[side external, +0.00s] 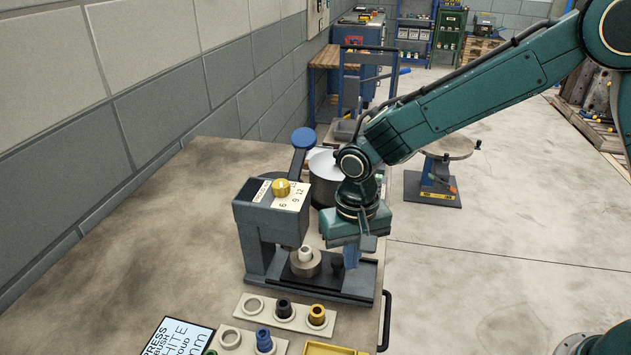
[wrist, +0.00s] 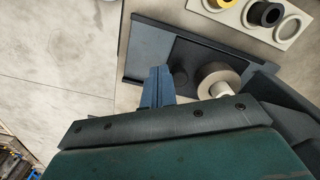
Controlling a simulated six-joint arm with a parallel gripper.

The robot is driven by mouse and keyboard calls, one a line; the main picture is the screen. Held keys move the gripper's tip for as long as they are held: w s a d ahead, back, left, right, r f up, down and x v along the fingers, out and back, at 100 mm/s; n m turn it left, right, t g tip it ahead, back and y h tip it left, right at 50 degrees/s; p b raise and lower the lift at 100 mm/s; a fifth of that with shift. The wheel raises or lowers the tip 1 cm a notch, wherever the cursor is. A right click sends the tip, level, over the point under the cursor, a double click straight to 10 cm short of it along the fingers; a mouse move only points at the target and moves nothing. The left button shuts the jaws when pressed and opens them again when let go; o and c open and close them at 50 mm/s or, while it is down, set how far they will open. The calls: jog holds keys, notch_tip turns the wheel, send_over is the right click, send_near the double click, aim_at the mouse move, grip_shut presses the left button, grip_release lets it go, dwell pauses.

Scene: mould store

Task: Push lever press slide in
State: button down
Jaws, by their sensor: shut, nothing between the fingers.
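The grey lever press (side external: 268,215) stands on the bench, with a yellow dial on top and a blue-knobbed lever (side external: 303,140) raised behind. Its dark slide (side external: 345,279) runs out to the right at the base. A metal cup (side external: 305,265) holding a white bush sits at the press opening; the cup also shows in the wrist view (wrist: 212,80). A dark round knob (wrist: 181,76) stands on the slide. My gripper (wrist: 157,88) is shut and empty, its blue fingers pointing down just outward of the knob, over the slide end. I cannot tell whether they touch it.
In front lie trays with a black bush (side external: 283,308), a yellow bush (side external: 317,313) and a blue bush (side external: 264,338). A screen (side external: 178,338) is at the front left. A grey pot (side external: 325,180) stands behind the press. The block wall bounds the left.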

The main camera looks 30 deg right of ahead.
jog(key=shift+w+a, duration=0.85)
jog(key=shift+r, duration=0.15)
jog(key=shift+s+d+r, duration=0.85)
jog(key=shift+s+d, duration=0.05)
notch_tip(320, 180, up, 7)
jog(key=s+d, duration=0.2)
dwell(1.1)
jog(key=shift+d, duration=0.1)
jog(key=shift+s, duration=0.1)
